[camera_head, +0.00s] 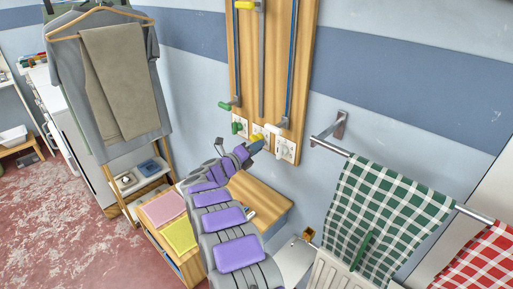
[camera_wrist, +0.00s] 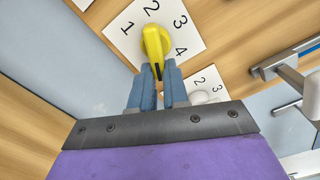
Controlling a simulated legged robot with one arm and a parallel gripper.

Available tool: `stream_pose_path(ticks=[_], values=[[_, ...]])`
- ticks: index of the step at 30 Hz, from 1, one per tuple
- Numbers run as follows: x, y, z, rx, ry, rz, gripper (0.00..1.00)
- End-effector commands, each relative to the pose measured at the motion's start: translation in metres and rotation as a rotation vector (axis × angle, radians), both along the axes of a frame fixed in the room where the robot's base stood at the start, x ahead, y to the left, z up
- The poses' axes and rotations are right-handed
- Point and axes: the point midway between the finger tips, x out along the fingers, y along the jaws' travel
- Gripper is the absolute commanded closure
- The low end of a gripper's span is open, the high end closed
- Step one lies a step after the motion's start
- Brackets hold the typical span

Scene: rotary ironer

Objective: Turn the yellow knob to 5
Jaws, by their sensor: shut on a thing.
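The yellow knob (camera_wrist: 154,40) sits on a white dial plate (camera_wrist: 186,13) marked 1, 2, 3 and 4 in the wrist view. No 5 is visible; the lower part of the plate is hidden behind my gripper and the knob. My gripper (camera_wrist: 158,72) has its two blue fingers shut on the lower end of the knob, one on each side. A dark mark on that end lies between the fingertips, pointing toward the gripper. In the head view, the yellow knob (camera_head: 257,131) is small and partly covered by my gripper (camera_head: 257,145).
A green knob (camera_head: 238,126) and a white knob (camera_head: 283,143) flank it on the wooden panel (camera_head: 305,40). Vertical rails with sliding handles run above. A towel rail (camera_head: 333,146) with a green checked towel (camera_head: 385,205) juts out at right. A wooden cabinet (camera_head: 262,205) stands below.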

Motion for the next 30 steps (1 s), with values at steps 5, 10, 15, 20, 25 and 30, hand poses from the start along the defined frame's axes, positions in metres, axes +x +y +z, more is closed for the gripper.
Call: stream_pose_path(ticks=[5,10,15,20,25,30], values=[[0.0024,0.0044,0.0047,0.05,-0.05,0.013,1.0],[0.0028,0.0048,0.0053,0.076,-0.07,0.013,1.0],[0.003,0.0049,0.0058,0.084,-0.076,0.014,1.0],[0.0031,0.005,0.0065,0.084,-0.077,0.014,1.0],[0.0031,0.0051,0.0069,0.084,-0.077,0.014,0.8],[0.0028,0.0042,0.0062,0.084,-0.077,0.011,0.64]])
